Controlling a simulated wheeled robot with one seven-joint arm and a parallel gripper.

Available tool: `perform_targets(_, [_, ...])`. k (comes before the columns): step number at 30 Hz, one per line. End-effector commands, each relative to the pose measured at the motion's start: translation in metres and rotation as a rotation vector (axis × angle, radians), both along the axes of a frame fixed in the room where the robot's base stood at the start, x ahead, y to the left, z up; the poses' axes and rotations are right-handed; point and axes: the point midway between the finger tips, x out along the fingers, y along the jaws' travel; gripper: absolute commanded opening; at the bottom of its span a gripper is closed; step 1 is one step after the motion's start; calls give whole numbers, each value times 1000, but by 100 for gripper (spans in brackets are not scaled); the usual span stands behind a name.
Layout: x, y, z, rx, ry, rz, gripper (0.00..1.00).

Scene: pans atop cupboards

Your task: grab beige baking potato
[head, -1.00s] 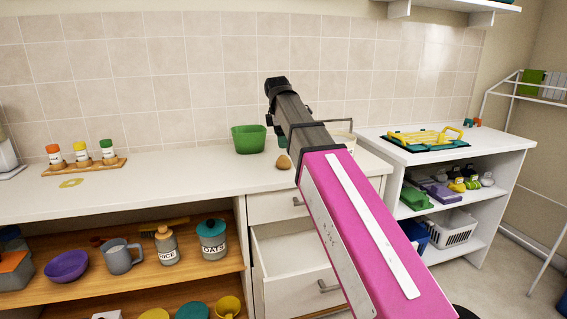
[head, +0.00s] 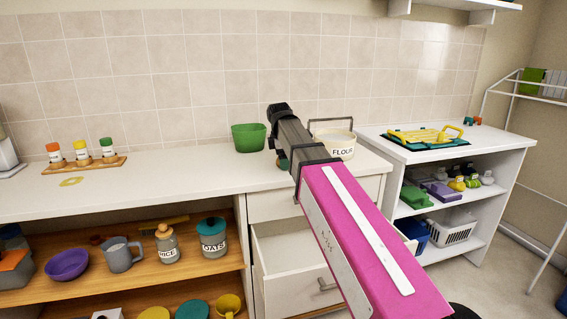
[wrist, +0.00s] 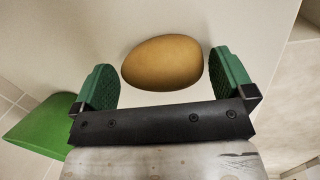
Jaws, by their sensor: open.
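The beige baking potato (wrist: 163,62) is a smooth, brownish-tan egg shape lying on the white countertop in the wrist view. My gripper (wrist: 161,58) is open, with one green padded finger at each side of the potato. A narrow gap shows at each side, and the gripper is not closed on it. In the head view my arm hides the potato, and only a bit of a green finger of my gripper (head: 283,162) shows beside the arm.
A green bowl (head: 248,138) stands close behind and left of my gripper. An open drawer (head: 290,262) juts out below. The counter (head: 170,170) to the left is mostly clear.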

Motion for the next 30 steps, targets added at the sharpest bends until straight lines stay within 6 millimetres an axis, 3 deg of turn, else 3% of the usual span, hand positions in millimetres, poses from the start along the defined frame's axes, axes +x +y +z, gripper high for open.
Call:
perform_targets(3, [0,0,0,0,0,0,100])
perform_targets(4, [0,0,0,0,0,0,94])
perform_targets(7, [0,0,0,0,0,0,61])
perform_targets(8, [0,0,0,0,0,0,56])
perform_targets(22, [1,0,8,0,-1,0,56])
perform_targets(30, [2,1,44,0,-3,0,56])
